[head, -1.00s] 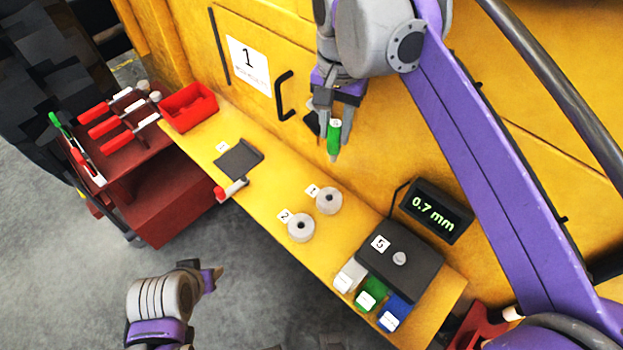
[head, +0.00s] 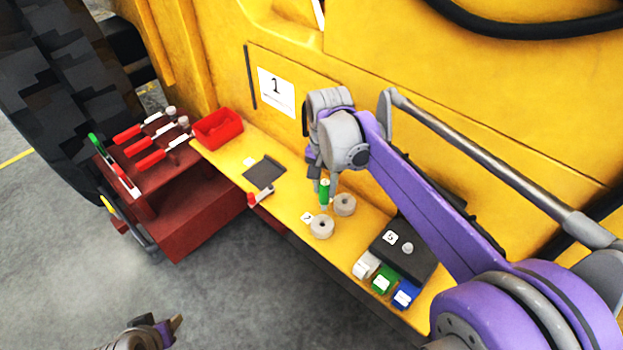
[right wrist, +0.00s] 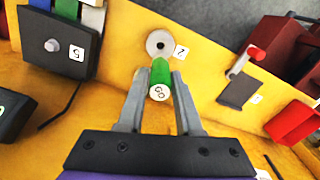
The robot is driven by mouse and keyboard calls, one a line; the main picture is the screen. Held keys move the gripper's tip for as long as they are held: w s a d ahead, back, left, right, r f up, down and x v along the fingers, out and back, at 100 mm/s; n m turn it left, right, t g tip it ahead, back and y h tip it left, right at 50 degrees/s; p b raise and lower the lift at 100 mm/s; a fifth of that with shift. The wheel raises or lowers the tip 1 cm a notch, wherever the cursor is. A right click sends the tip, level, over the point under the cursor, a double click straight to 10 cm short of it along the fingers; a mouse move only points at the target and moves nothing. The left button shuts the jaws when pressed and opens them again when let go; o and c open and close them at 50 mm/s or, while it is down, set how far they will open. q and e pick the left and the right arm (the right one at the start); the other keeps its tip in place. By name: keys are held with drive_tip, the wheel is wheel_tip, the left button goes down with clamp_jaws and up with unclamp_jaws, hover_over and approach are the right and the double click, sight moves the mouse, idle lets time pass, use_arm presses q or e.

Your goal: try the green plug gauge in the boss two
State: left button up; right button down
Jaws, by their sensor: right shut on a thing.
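My right gripper (head: 322,190) is shut on the green plug gauge (head: 324,194), which points down. In the right wrist view the gauge (right wrist: 160,73) sits between the fingertips (right wrist: 158,88), its white "GO" end facing the camera. Boss two (head: 321,229) is a pale round ring with a dark hole, by a "2" label. The gauge is just above and behind it, outside the hole. In the right wrist view boss two (right wrist: 160,44) lies just past the gauge's far end.
The yellow ledge (head: 285,212) also carries a dark plate (head: 264,170), a red-handled tool (head: 260,195), a red bin (head: 217,129) and a dark box labelled 5 (head: 408,263) with white, green and blue blocks in front. The yellow machine wall rises close behind.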

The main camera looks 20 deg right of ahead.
sight(323, 205)
drive_tip(key=shift+s+a+f, duration=0.15)
drive_tip(key=shift+f, duration=0.2)
drive_tip(key=shift+f+b, duration=0.45)
drive_tip(key=shift+f, duration=0.5)
drive_tip(key=shift+f+b, duration=0.65)
drive_tip(key=shift+f, duration=0.7)
use_arm(q)
drive_tip(key=s+f, duration=0.2)
drive_tip(key=f, duration=0.1)
drive_tip(key=shift+a, duration=0.4)
drive_tip(key=shift+s+f+b, duration=0.3)
drive_tip(key=shift+f+b, duration=0.35)
drive_tip(key=shift+f, duration=0.25)
use_arm(e)
drive_tip(key=shift+f, duration=1.15)
